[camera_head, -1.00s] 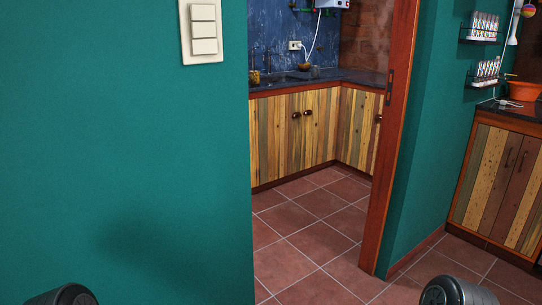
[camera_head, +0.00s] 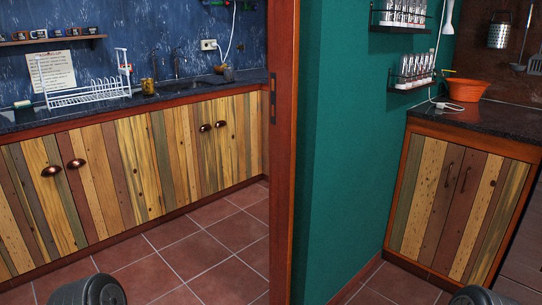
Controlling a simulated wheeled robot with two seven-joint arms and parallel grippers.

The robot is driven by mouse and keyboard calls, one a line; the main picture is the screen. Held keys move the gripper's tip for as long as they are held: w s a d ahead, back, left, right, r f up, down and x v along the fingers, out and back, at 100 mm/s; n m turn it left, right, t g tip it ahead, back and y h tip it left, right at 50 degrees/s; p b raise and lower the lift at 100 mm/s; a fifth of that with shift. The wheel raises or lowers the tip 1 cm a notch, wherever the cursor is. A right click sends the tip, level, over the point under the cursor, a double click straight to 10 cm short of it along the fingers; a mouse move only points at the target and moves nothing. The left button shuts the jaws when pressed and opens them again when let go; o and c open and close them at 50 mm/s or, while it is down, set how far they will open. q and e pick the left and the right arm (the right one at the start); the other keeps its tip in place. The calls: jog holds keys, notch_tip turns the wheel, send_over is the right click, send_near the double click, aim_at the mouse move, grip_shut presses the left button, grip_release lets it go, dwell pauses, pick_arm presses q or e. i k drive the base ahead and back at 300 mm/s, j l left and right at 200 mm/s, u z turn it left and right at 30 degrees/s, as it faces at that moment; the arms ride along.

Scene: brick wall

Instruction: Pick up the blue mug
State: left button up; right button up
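Several small mugs (camera_head: 56,32) stand in a row on a wall shelf (camera_head: 40,40) at the upper left; they are too small for me to tell which one is blue. A small dark cup-like item (camera_head: 229,74) stands on the left counter near the corner, its kind unclear. Neither gripper is in view. Only dark rounded parts of my arms show at the bottom edge, left of centre and at the right, far from the counters.
A dark counter (camera_head: 190,92) over wooden cabinets runs along the left, with a white dish rack (camera_head: 90,93) and a yellow jar (camera_head: 148,87). A wooden door frame (camera_head: 283,150) and green wall (camera_head: 345,150) divide the view. An orange bowl (camera_head: 467,90) sits on the right counter. Tiled floor (camera_head: 180,250) is clear.

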aim_at(229, 72)
jog(key=i+l, duration=0.2)
jog(key=i+l+z, duration=0.1)
jog(key=i, duration=0.3)
jog(key=i+j+u, duration=1.05)
jog(key=i+u, duration=0.2)
jog(key=i, duration=0.3)
